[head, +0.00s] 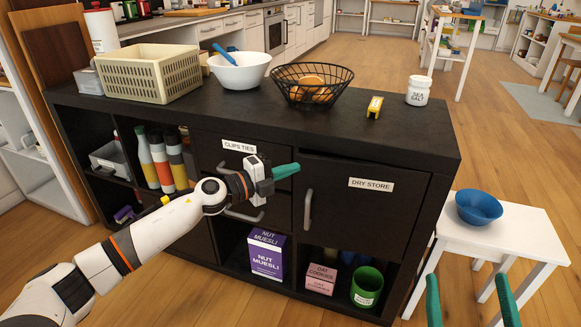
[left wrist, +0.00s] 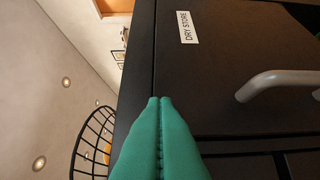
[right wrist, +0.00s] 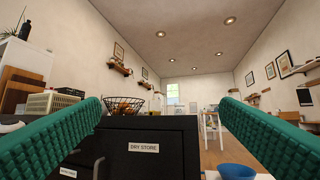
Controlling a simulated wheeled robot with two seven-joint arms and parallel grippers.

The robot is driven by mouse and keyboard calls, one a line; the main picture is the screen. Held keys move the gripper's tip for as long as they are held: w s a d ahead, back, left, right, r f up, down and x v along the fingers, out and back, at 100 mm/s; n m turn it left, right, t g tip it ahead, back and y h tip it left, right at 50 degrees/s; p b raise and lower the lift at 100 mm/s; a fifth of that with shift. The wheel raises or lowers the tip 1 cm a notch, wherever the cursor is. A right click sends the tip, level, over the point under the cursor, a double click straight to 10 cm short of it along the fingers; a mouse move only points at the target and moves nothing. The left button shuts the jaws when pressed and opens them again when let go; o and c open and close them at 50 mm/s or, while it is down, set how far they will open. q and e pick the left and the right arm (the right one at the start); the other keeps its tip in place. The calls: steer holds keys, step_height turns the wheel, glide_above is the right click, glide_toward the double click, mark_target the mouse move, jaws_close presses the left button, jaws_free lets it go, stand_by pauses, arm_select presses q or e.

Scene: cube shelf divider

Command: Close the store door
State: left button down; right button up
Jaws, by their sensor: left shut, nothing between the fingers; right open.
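The store door (head: 375,215) is the dark panel labelled DRY STORE at the right of the black cabinet, with a grey bar handle (head: 308,208) near its left edge. A dark gap shows along its top, and it looks nearly flush or slightly ajar; I cannot tell which. My left gripper (head: 298,168) is shut and empty, its green tips by the door's upper left corner. In the left wrist view the tips (left wrist: 160,100) overlap the door's edge (left wrist: 225,85); contact is unclear. My right gripper (head: 470,292) is open and empty, in front of the cabinet's right side; the door also shows in the right wrist view (right wrist: 155,165).
On the cabinet top (head: 390,140) stand a cream basket (head: 150,75), a white bowl (head: 240,72), a wire basket (head: 312,85), a yellow item (head: 375,107) and a salt jar (head: 418,91). A white stool (head: 515,235) with a blue bowl (head: 479,207) stands at right.

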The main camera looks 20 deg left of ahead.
arm_select(q)
steer(key=shift+w+a+b, duration=0.1)
steer(key=shift+w+b, duration=0.3)
steer(key=shift+w, duration=0.8)
arm_select(e)
steer(key=shift+s+r+t+y, duration=0.15)
steer(key=shift+s+r+t, duration=0.45)
steer(key=shift+r+t, duration=0.15)
steer(key=shift+s+r+t+y, duration=0.15)
steer(key=shift+s+r+t, duration=0.5)
steer(key=shift+r, duration=0.2)
steer(key=shift+w, duration=0.1)
